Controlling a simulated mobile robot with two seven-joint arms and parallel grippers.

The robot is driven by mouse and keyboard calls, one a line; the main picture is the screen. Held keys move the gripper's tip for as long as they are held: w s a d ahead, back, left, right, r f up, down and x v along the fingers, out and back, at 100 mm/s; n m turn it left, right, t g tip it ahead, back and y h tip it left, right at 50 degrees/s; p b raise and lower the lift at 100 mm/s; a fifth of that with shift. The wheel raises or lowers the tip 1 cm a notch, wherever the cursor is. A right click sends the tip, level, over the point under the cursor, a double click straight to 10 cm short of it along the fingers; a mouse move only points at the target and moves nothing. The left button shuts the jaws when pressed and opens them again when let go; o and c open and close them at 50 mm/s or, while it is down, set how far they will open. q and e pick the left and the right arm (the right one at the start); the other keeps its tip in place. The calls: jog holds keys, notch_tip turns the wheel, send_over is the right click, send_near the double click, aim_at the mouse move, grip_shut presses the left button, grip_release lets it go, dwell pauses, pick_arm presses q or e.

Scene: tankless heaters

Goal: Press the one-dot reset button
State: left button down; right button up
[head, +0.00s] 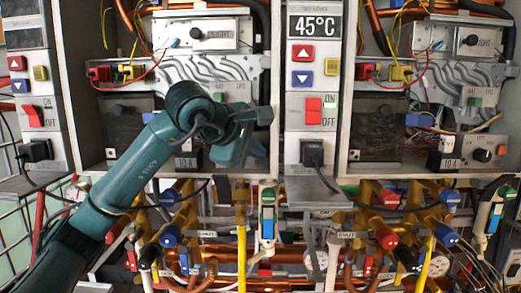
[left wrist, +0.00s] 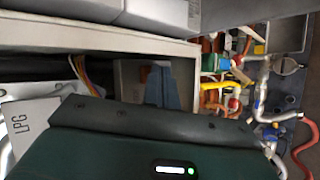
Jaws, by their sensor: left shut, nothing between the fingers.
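My left arm reaches in from the left in the head view. Its shut, empty gripper (head: 262,116) is in front of the left heater's open cabinet, beside the centre control panel (head: 297,140). That panel has a red up button (head: 303,53), a blue down button (head: 302,79), a small yellow button (head: 332,67) and a red ON/OFF switch (head: 313,110). The far-left panel has another yellow button (head: 40,73). Dot marks on the yellow buttons are too small to read, so I cannot tell which is the one-dot reset button. My right gripper is not in view.
The display (head: 315,26) reads 45°C. Both cabinets hold wires, pipes and boxes; a yellow wire (head: 105,25) hangs at the left. Valves and pipes crowd the space below. The left wrist view shows an LPG label (left wrist: 18,126) and a cabinet edge (left wrist: 120,42) close by.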

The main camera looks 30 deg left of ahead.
pick_arm(q)
jog(key=shift+w+a, duration=0.15)
jog(key=shift+w, duration=0.1)
jog(key=shift+s, duration=0.15)
dwell(0.5)
jog(key=shift+s+d, duration=0.5)
jog(key=shift+s, duration=0.15)
jog(key=s+d, duration=0.1)
jog(key=s, duration=0.2)
jog(key=s+d, duration=0.1)
jog(key=shift+s+d+b, duration=0.15)
jog(key=shift+d+b, duration=0.15)
jog(key=shift+b, duration=0.05)
dwell(0.7)
